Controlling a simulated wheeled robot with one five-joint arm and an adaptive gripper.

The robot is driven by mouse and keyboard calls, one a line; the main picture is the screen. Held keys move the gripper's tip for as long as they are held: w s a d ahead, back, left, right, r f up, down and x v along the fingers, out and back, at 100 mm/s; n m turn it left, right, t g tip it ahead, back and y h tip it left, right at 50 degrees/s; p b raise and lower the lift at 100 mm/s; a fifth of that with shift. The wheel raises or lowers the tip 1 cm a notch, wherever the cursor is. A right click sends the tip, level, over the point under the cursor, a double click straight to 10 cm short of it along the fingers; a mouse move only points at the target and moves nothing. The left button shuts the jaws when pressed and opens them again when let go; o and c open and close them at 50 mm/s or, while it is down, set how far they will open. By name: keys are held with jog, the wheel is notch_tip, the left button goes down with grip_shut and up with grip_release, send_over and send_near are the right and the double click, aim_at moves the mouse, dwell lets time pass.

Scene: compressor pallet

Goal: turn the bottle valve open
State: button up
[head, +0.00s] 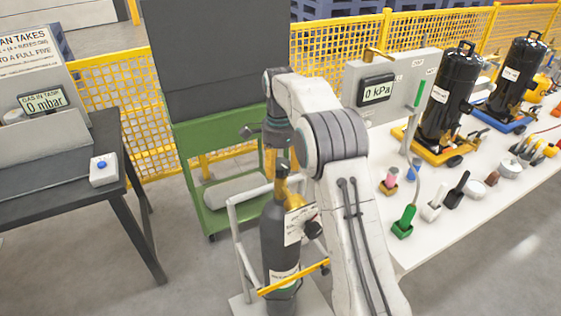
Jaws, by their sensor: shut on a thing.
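The gas bottle (276,238) is dark grey with white labels and stands upright in a light-framed cart. Its brass-yellow valve body (282,188) is at the top, with a dark valve knob (282,166) above it. My gripper (281,157) points down over the bottle top and is shut on the valve knob. My arm covers part of the scene to the right of the bottle, and the fingers are small and dark, so their exact contact is hard to see.
The cart (236,246) has a yellow bar across the bottle. A green-framed stand (190,170) is behind. A white table (450,205) at right holds two black compressors, tools and a gauge reading 0 kPa (377,92). A dark table (85,190) at left has a 0 mbar display.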

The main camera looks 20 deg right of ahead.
jog(key=n+p, duration=0.2)
jog(key=n, duration=0.3)
jog(key=shift+a+r+n, duration=0.1)
jog(key=shift+n, duration=0.3)
jog(key=n+p, duration=0.2)
jog(key=n, duration=0.3)
jog(key=shift+s, duration=0.15)
jog(key=n, duration=0.3)
jog(key=n+p, duration=0.1)
jog(key=n, duration=0.1)
jog(key=shift+d+f+n, duration=0.2)
jog(key=shift+n, duration=0.2)
jog(key=shift+d+f+n, duration=0.1)
jog(key=shift+n, duration=2.1)
jog(key=shift+c, duration=0.2)
jog(key=o, duration=1.2)
jog(key=shift+s+d, duration=0.1)
jog(key=shift+r, duration=0.2)
